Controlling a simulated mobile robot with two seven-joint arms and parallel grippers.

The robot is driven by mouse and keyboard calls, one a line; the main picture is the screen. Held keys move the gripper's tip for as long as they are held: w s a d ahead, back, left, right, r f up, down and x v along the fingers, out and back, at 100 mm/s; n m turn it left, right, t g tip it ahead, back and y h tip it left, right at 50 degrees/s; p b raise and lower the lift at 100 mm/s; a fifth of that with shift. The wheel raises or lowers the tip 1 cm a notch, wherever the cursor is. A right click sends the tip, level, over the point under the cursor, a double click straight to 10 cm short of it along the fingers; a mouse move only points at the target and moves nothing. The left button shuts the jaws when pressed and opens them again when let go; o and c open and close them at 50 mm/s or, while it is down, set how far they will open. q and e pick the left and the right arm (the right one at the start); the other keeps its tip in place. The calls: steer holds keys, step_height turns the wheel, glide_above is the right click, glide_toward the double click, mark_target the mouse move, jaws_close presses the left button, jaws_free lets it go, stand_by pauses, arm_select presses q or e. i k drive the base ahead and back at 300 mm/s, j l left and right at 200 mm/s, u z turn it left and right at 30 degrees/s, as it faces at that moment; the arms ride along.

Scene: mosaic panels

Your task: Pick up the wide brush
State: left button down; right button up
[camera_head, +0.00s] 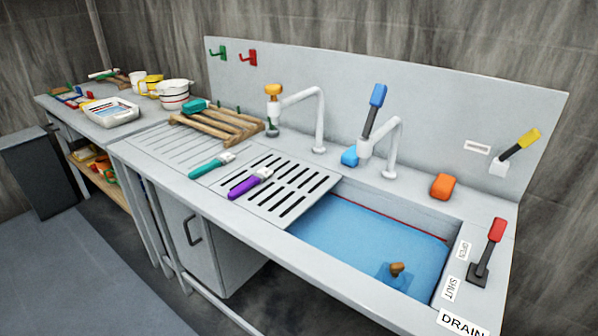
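Three brush-like tools show, and I cannot tell for certain which is the wide brush. A teal-handled brush (208,168) with a pale end lies on the counter at the front edge of the ribbed drainboard. A purple-handled brush (247,185) with a pale end lies to its right, on the left end of the slotted grate. A teal tool (196,106) with a broad body lies on the wooden slatted rack (235,127) behind them. Neither gripper is in view.
The sink (360,240) holds blue water and a brown-topped plug (396,268). Two white taps (318,120) stand behind it. An orange block (442,186) and a red-handled drain lever (490,245) are at right. Bowls (173,94) and a white tray (110,112) stand at left.

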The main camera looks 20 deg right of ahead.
mark_target(222, 159)
steer(key=j+z, duration=0.1)
steer(key=z, duration=0.25)
steer(key=i+j+z, duration=0.1)
steer(key=z, duration=0.3)
steer(key=j+z, duration=0.2)
steer(key=z, duration=0.15)
steer(key=j+z, duration=0.45)
steer(key=j, duration=0.45)
